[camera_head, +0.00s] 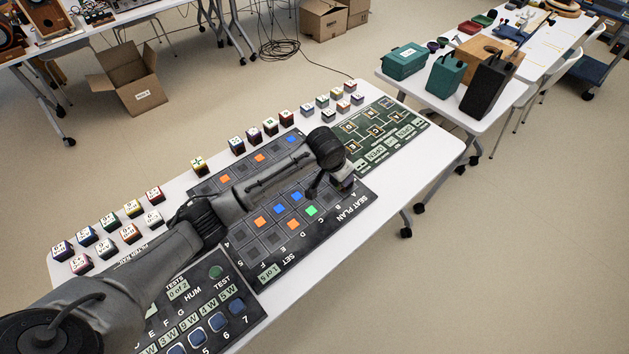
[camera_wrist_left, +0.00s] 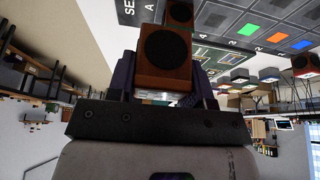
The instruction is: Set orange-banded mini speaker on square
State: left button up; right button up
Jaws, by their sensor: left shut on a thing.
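My left gripper (camera_head: 335,182) is over the right part of the dark seat plan board (camera_head: 272,272), a grid with some squares lit orange, blue and green. In the left wrist view its two dark fingers (camera_wrist_left: 163,72) are shut on a small wooden speaker (camera_wrist_left: 166,57) with a round black cone. The colour of the held speaker's band does not show clearly, and the arm hides most of it in the head view. I cannot tell whether it touches the board. My right gripper is in neither view.
A test panel (camera_head: 222,305) with blue buttons lies at the front. A side table (camera_head: 430,98) holds teal boxes (camera_head: 405,61).

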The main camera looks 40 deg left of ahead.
pick_arm(q)
jog(key=a+f, duration=0.2)
jog(key=a, duration=0.1)
jog(key=a+f+b, duration=0.1)
jog(key=a+f, duration=0.1)
jog(key=a, duration=0.1)
jog(key=a+f+b, duration=0.1)
jog(key=a+f, duration=0.1)
jog(key=a, duration=0.2)
jog(key=shift+w, duration=0.25)
jog(key=shift+f+b, duration=1)
jog(key=shift+f, duration=1)
jog(key=o, duration=1)
jog(key=shift+f, duration=0.1)
jog(key=shift+c, duration=0.2)
